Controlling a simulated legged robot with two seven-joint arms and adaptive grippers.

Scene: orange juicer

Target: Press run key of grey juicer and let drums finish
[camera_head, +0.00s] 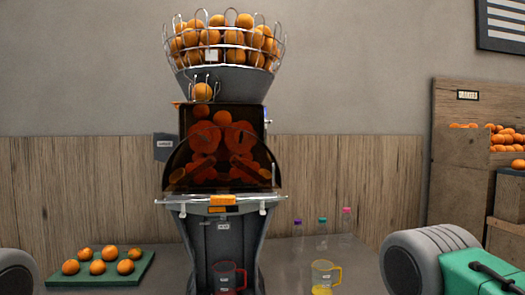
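The grey juicer (223,84) stands upright in the middle of the head view. A wire basket (222,38) full of oranges tops it. Behind its dark tinted cover (250,177), orange-coloured drums (238,138) show, with an orange above them. An orange part (222,200) sits at the front below the cover. I cannot tell which part is the run key. A reddish jug (229,278) stands under the juicer's front. Neither gripper is in view; grey rounded parts of my arms show at the lower left and lower right edges.
A green board (140,272) with several oranges lies at the left. A clear jug with yellow contents (323,280) stands right of the juicer, with several capped bottles (322,232) behind it. Wooden crates of oranges (470,140) stand at the far right.

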